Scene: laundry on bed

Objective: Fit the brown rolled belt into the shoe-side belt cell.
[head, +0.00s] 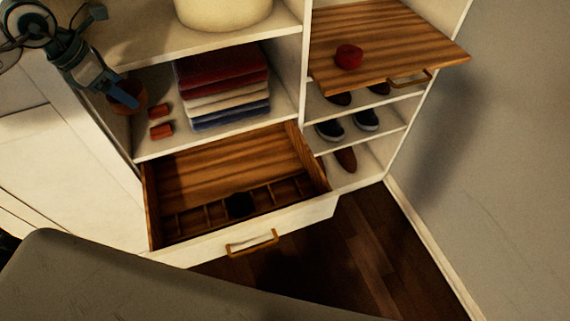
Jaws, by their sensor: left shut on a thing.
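My left gripper (115,88) is at the upper left, in front of the middle shelf. It is shut on the brown rolled belt (128,98), a round reddish-brown roll. The open drawer (230,160) is below and to the right of it, with a row of small belt cells along its front. A black roll (240,205) sits in a middle cell. The cells at the right end, toward the shoes (346,160), look empty, though they are dark. The held belt is well apart from the drawer. My right gripper is not in view.
Two small orange-red items (161,130) and a stack of folded clothes (225,88) lie on the middle shelf. A red roll (348,56) lies on the pulled-out wooden board (395,45) above the shoe shelves. The bed (130,285) is in front. The drawer's rear floor is clear.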

